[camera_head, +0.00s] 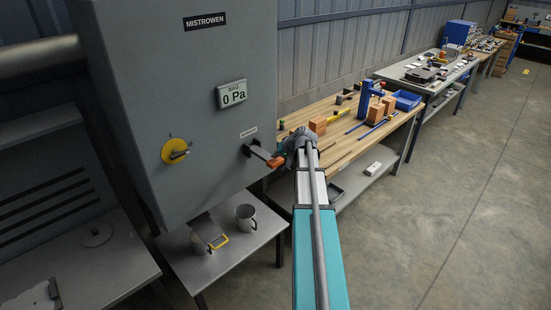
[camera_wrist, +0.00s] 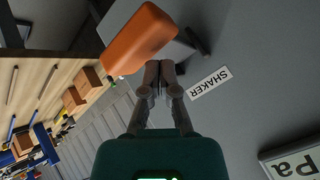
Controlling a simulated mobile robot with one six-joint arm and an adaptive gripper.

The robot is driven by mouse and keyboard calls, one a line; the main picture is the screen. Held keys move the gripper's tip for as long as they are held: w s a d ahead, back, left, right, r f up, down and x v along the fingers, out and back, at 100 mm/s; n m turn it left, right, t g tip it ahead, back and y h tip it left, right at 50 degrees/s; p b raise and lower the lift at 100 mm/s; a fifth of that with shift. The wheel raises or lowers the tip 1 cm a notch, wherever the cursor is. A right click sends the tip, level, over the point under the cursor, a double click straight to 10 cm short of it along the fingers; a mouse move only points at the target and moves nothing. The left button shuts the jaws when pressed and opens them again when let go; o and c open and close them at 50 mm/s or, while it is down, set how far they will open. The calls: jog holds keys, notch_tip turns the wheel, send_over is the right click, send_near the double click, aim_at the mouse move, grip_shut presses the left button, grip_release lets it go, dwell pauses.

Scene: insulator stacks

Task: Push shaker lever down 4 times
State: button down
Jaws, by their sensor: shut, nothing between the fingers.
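The shaker lever has an orange handle (camera_head: 275,162) on a grey arm, sticking out from the grey cabinet (camera_head: 190,80) below a small white label. In the wrist view the orange handle (camera_wrist: 140,38) is close to my fingertips, and the SHAKER label (camera_wrist: 210,82) is beside them on the grey panel. My gripper (camera_wrist: 152,70) is shut and empty, its fingertips pointing at the handle's edge. I cannot tell whether they touch it. In the head view my gripper (camera_head: 297,142) is just right of the handle and partly hidden by my arm.
The cabinet also bears a gauge reading 0 Pa (camera_head: 231,93) and a yellow knob (camera_head: 175,151). A mug (camera_head: 245,217) stands on a low table below. A wooden workbench (camera_head: 345,150) with blocks and a blue bin (camera_head: 407,100) stands behind my arm. The floor at right is clear.

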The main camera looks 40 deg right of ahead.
jog(key=shift+r, duration=0.35)
notch_tip(320, 180, up, 5)
jog(key=p, duration=0.5)
dwell(0.4)
dwell(0.8)
jog(key=s+a+f+n+g+b, duration=0.2)
jog(key=s+a+f, duration=0.15)
jog(key=a, duration=0.75)
jog(key=s+a+f+n+g+b, duration=0.1)
jog(key=s+a+f+g+b, duration=0.3)
jog(key=a, duration=0.8)
jog(key=s+a+f+n+g+b, duration=0.15)
jog(key=a+f, duration=0.35)
jog(key=a, duration=0.6)
jog(key=s+a+f+n+g+h+b, duration=0.1)
jog(key=s+a+f+n+b, duration=0.1)
jog(key=s+a, duration=0.5)
jog(key=shift+s+a+f+h, duration=0.25)
jog(key=shift+a+f, duration=0.25)
jog(key=shift+a, duration=0.55)
jog(key=shift+n, duration=0.25)
